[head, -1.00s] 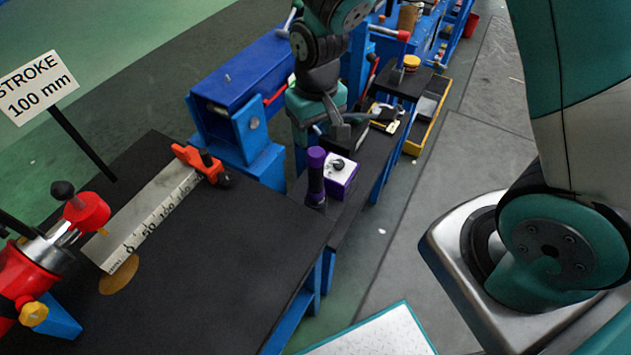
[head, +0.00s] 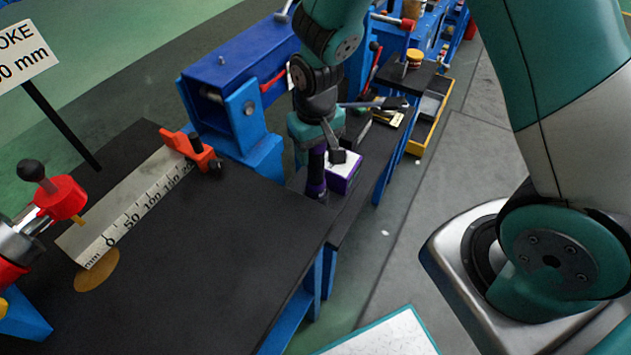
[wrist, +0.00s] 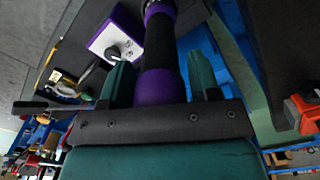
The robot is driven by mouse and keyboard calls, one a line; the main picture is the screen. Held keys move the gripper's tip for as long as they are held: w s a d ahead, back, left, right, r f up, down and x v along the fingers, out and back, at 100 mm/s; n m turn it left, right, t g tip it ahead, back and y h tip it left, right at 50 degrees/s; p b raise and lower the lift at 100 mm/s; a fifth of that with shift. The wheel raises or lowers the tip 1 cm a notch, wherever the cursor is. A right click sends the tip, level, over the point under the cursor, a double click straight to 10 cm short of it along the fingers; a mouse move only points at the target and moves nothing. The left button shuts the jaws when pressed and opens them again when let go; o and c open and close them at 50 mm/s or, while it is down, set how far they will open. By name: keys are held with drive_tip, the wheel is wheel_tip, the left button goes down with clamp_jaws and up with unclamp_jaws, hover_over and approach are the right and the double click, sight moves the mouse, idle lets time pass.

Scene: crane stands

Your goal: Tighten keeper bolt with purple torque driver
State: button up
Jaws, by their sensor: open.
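The purple torque driver (head: 316,182) stands upright near the edge of the narrow black bench top. In the wrist view its purple and black handle (wrist: 160,92) runs between the two teal fingers of my gripper (wrist: 159,68). The fingers are open, with a visible gap on each side of the handle. In the head view my gripper (head: 322,145) is at the driver's upper part and hides its top. An orange-red block (head: 192,150) with a black knob sits at the scale's far end. I cannot make out which part is the keeper bolt.
A purple box with a white top (head: 345,170) and a dark knob stands close beside the driver. A blue beam stand (head: 235,100) is behind to the left. A red clamp (head: 60,198) and a scale plate (head: 125,210) are on the wide black table (head: 230,260), whose middle is clear.

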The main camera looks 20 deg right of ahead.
drive_tip(key=c, duration=1)
drive_tip(key=shift+r+p, duration=5)
drive_tip(key=shift+r, duration=0.7)
